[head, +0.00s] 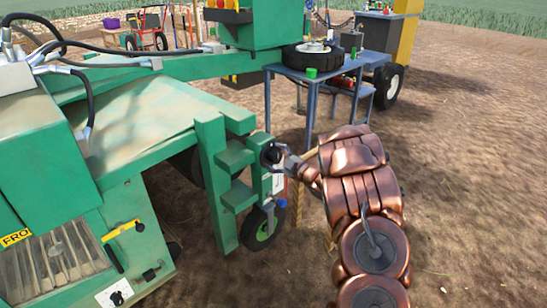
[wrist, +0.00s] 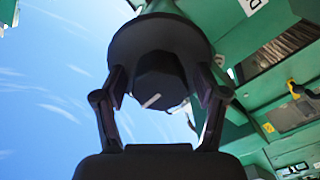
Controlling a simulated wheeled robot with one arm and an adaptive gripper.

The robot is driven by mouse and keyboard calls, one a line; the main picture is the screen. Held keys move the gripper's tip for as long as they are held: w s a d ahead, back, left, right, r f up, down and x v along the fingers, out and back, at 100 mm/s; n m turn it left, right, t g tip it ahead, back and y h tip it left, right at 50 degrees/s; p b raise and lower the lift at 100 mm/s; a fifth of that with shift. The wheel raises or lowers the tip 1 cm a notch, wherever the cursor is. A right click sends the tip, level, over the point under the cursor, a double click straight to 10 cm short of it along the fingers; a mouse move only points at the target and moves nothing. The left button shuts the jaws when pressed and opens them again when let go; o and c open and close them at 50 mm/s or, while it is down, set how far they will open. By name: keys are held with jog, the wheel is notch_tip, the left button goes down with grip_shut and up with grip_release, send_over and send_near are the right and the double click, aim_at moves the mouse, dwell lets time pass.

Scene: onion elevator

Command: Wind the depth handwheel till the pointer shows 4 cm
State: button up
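The black depth handwheel (wrist: 158,38) fills the upper middle of the wrist view, with a faceted dark hub (wrist: 158,85) bearing a short white mark. My gripper (wrist: 161,75) has one finger on each side of the hub, with the fingertips over the wheel's left and right edges. Whether they press on the rim cannot be told. In the head view my gripper (head: 275,156) is at the top of the green depth-wheel post, where it hides most of the handwheel.
The small support wheel (head: 262,227) stands on the soil below the post. The green machine frame (head: 215,170) lies close left. A blue table (head: 312,80) with a tyre stands behind. Bare soil (head: 470,170) is open to the right.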

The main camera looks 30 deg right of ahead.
jog(key=c, duration=1)
jog(key=shift+r+m+p, duration=0.15)
jog(key=shift+m+p, duration=0.15)
jog(key=shift+p, duration=0.3)
jog(key=m+p, duration=0.1)
jog(key=p, duration=0.1)
jog(key=m+p, duration=0.1)
jog(key=p, duration=0.1)
jog(key=shift+r+m, duration=0.25)
jog(key=shift+m, duration=0.05)
jog(key=m+p, duration=0.3)
jog(key=p, duration=0.2)
jog(key=shift+d+f+m, duration=0.1)
jog(key=shift+m, duration=0.2)
jog(key=m+p, duration=0.3)
jog(key=p, duration=0.1)
jog(key=shift+m, duration=0.3)
jog(key=m+p, duration=0.4)
jog(key=shift+d+f+m, duration=0.1)
jog(key=shift+m, duration=0.2)
jog(key=m+p, duration=0.2)
jog(key=m, duration=0.2)
jog(key=shift+f+m, duration=0.15)
jog(key=shift+m, duration=0.15)
